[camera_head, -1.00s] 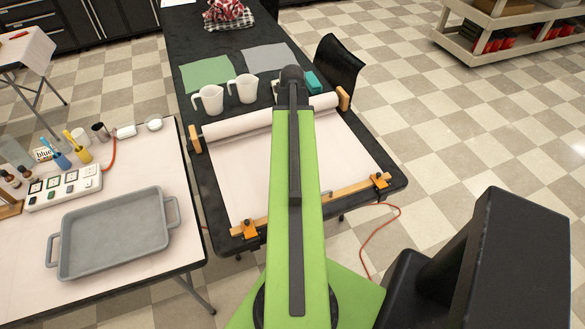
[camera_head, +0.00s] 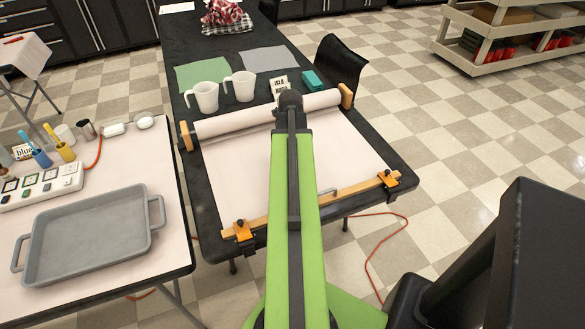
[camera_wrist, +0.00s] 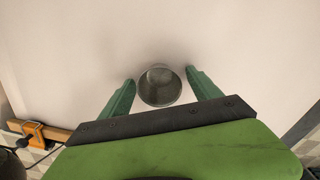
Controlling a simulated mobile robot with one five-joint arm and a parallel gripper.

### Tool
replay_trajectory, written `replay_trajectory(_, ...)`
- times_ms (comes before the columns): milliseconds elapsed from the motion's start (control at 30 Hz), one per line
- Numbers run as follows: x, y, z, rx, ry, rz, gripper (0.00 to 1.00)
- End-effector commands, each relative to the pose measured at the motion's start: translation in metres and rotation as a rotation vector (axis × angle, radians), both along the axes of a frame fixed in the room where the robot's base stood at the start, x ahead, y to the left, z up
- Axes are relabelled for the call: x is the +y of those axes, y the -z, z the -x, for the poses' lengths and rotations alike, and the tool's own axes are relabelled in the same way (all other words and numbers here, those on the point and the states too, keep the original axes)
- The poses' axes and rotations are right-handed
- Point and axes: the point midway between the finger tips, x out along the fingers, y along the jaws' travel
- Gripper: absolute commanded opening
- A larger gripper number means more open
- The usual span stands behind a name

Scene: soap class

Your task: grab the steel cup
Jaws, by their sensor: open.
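A round grey metal cup (camera_wrist: 160,86) is seen from above in the wrist view, on the pale sheet. My gripper (camera_wrist: 160,76) is open, with one green finger on each side of the cup. Small gaps show between the cup and both fingers, so neither visibly touches it. The gripper's height over the sheet is hard to tell. In the head view my arm hides both this cup and the fingers. Another metal cup (camera_head: 85,129) stands on the left table in the head view.
The pale sheet (camera_head: 240,180) lies on the black table, with a paper roll (camera_head: 240,119) behind and an orange clamp (camera_head: 242,231) at the front. Two white mugs (camera_head: 204,97) and a name card (camera_head: 279,87) stand beyond the roll. A grey tray (camera_head: 95,235) is on the left table.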

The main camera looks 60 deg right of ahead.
Motion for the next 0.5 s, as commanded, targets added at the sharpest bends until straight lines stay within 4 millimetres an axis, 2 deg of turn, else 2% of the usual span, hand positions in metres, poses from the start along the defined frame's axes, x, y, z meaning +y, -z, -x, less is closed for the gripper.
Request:
replay_trajectory(200,0.0002,0.0005,-0.0002,0.0,-0.001,0.0,0.73)
replay_trajectory(500,0.0002,0.0005,-0.0004,0.0,-0.001,0.0,0.34)
